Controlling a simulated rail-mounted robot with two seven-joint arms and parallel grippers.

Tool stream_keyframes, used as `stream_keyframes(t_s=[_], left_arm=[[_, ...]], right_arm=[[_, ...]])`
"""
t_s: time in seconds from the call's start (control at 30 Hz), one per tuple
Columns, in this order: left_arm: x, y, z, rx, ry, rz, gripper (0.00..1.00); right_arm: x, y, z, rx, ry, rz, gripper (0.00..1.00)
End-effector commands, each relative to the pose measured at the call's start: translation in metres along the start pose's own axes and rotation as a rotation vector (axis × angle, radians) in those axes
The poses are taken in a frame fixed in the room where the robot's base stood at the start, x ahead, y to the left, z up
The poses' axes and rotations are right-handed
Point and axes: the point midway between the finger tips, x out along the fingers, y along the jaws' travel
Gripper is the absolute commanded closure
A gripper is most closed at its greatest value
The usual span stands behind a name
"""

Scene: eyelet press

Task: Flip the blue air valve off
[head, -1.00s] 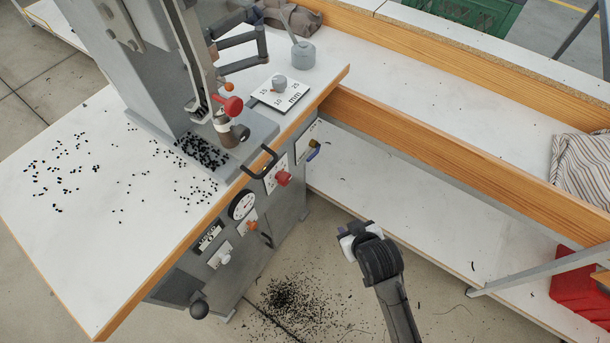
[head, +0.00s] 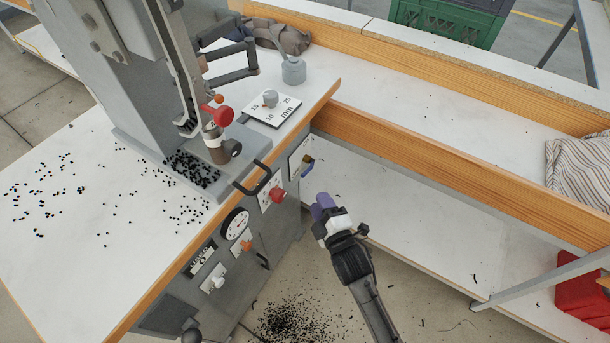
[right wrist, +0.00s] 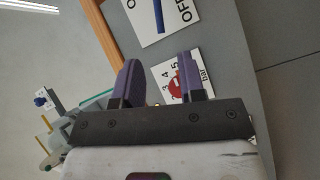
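The blue air valve (head: 307,168) is a small blue lever with a brass part, on the right end of the press's front panel. In the right wrist view the blue lever (right wrist: 158,15) lies on a white plate marked OFF at one side; the other label is cut off. My right gripper (head: 323,204) is below and slightly right of the valve in the head view, apart from it. In the right wrist view its two purple fingers (right wrist: 160,78) are open with nothing held; the valve is beyond the fingertips. My left gripper is not in view.
A red knob (head: 278,195) on a scale plate is left of the valve. A black handle (head: 253,179) juts from the table edge above. A gauge (head: 235,223) and white knob (head: 217,281) are further left. A wooden-edged shelf (head: 400,160) runs right of the panel.

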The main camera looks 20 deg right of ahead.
Motion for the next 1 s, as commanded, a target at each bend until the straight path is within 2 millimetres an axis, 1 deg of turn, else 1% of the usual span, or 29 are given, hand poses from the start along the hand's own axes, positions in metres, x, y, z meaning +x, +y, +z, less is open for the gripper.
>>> stream_keyframes(t_s=[0.03, 0.2, 0.4, 0.5, 0.6, 0.73, 1.0], left_arm=[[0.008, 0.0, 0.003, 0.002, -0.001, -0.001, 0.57], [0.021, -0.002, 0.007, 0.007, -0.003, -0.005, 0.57], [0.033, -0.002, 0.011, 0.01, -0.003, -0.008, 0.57], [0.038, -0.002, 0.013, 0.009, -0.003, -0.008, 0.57], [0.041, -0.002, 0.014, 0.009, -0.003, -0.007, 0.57], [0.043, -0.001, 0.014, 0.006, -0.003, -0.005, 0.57], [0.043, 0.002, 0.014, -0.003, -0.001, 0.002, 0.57]], right_arm=[[0.011, -0.003, 0.001, 0.002, 0.001, 0.003, 0.63], [0.044, -0.003, 0.001, 0.003, 0.001, 0.002, 0.63], [0.076, -0.003, 0.001, 0.003, 0.001, 0.001, 0.63], [0.087, -0.003, 0.001, 0.004, 0.0, 0.0, 0.63], [0.096, -0.002, 0.001, 0.004, 0.0, 0.0, 0.63], [0.103, -0.001, 0.001, 0.003, 0.0, -0.001, 0.63], [0.106, -0.001, 0.0, 0.003, -0.001, -0.002, 0.63]])
